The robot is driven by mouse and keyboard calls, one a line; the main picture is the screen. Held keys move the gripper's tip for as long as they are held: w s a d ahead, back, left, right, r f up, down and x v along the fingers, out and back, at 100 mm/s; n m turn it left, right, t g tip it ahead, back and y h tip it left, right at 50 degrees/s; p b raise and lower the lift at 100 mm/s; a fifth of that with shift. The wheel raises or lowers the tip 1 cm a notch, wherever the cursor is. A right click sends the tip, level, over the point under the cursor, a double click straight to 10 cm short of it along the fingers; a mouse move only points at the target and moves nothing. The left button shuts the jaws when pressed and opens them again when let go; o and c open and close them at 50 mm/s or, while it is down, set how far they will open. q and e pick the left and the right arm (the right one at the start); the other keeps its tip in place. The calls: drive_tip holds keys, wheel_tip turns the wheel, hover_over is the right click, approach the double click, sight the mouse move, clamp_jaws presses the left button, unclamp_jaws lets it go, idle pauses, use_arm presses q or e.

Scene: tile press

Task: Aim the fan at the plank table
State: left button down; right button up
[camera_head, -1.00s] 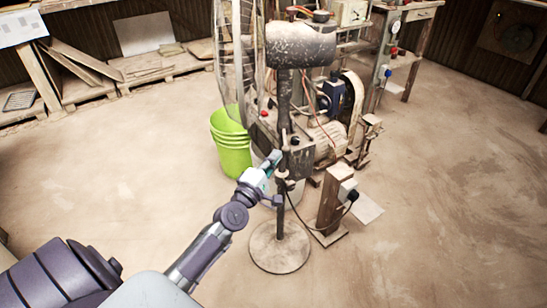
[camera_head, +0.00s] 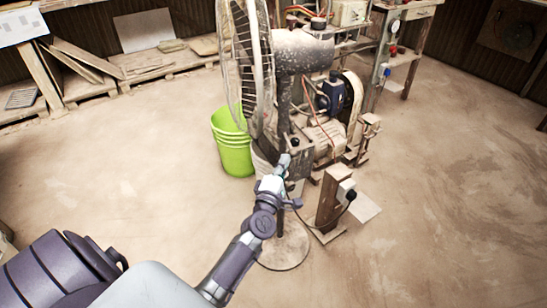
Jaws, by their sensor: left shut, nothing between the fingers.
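The dusty standing fan has a wire cage (camera_head: 247,65), a grey motor head (camera_head: 303,50), a pole and a round base (camera_head: 284,250). It stands near the middle of the view, its cage on the left side of the motor head. My left gripper (camera_head: 284,163) is shut and empty, in front of the fan's pole below the motor head. I cannot tell whether it touches the fan. A low wooden plank table (camera_head: 128,84) with loose boards stands along the back wall at the left. My right gripper is out of view.
A green bucket (camera_head: 232,145) stands left of the fan. A machine with a motor (camera_head: 325,138) stands behind it, and a wooden post with a socket (camera_head: 328,205) stands to its right.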

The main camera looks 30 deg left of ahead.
use_arm(q)
drive_tip(key=shift+n+y, duration=0.3)
drive_tip(key=shift+y, duration=0.4)
drive_tip(key=shift+w+d+p, duration=0.3)
drive_tip(key=shift+w+d, duration=1.35)
drive_tip(key=shift+d, duration=0.1)
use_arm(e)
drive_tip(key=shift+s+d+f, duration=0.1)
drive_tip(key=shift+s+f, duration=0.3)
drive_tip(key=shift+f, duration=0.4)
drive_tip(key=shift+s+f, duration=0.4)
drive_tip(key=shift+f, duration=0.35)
use_arm(q)
drive_tip(key=shift+f, duration=0.1)
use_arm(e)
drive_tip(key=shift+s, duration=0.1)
